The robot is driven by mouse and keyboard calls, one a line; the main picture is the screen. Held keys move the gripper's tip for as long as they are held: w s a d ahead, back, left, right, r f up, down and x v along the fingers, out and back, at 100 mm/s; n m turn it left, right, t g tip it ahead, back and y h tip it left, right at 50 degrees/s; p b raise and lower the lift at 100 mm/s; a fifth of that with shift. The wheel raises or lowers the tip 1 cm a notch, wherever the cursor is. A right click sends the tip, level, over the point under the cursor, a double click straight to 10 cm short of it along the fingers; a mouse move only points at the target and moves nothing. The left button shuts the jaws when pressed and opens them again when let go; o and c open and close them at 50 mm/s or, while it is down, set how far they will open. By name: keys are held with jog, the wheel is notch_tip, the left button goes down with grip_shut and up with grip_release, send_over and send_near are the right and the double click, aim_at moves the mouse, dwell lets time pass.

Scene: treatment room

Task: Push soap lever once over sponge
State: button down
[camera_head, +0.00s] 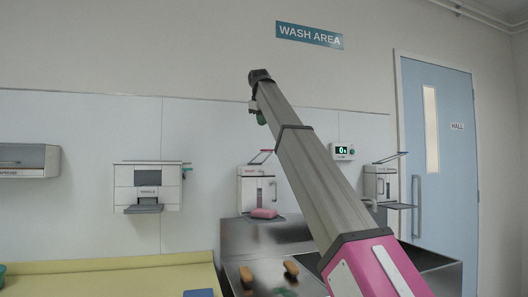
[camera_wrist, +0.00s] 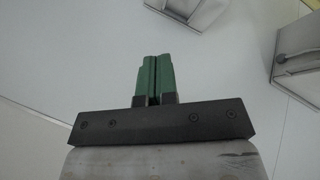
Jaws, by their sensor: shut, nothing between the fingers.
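A second white dispenser (camera_head: 373,184) with a lever (camera_head: 389,158) hangs farther right.
A metal sink (camera_head: 243,238) holds brown-orange items (camera_head: 246,275). A display box (camera_head: 342,151) hangs between the dispensers, partly beside my arm. A white wall unit (camera_head: 147,176) and yellow counter (camera_head: 110,264) are left. Casings (camera_wrist: 299,58) show at the wrist view's right.

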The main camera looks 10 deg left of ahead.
jog(key=shift+f, duration=0.1)
notch_tip(320, 180, down, 8)
jog(key=s+d, duration=0.1)
jog(key=s, duration=0.1)
jog(key=shift+f, duration=0.2)
dwell(0.5)
jog(key=shift+d+f, duration=0.1)
dwell(1.8)
jog(key=shift+f, duration=0.3)
